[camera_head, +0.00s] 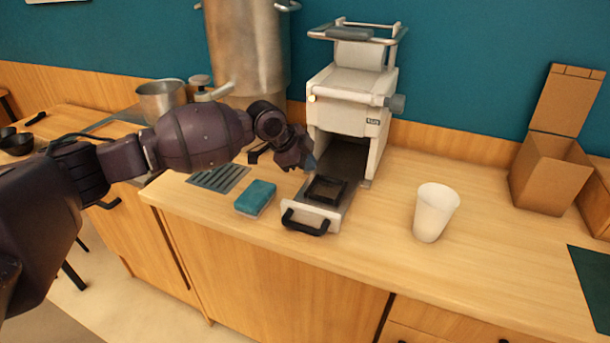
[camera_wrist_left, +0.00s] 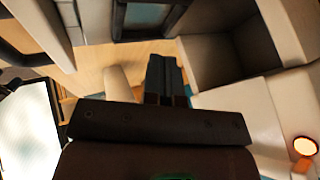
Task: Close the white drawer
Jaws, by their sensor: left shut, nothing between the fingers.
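The white drawer (camera_head: 297,216) is pulled out from the base of a white machine (camera_head: 346,98). It has a black handle (camera_head: 306,223) at its front and a dark square frame (camera_head: 325,190) in it. My left gripper (camera_head: 310,163) is shut and empty, above the drawer's left side close to the machine's opening. In the left wrist view its fingers (camera_wrist_left: 165,75) are together, with the machine's opening to their right. I cannot tell whether they touch the drawer. My right gripper is not in view.
A blue sponge (camera_head: 256,197) lies left of the drawer, by a dark grate (camera_head: 218,178). A white cup (camera_head: 435,211) stands to the right. An open cardboard box (camera_head: 549,174) is at the far right. The counter in front of the handle is narrow.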

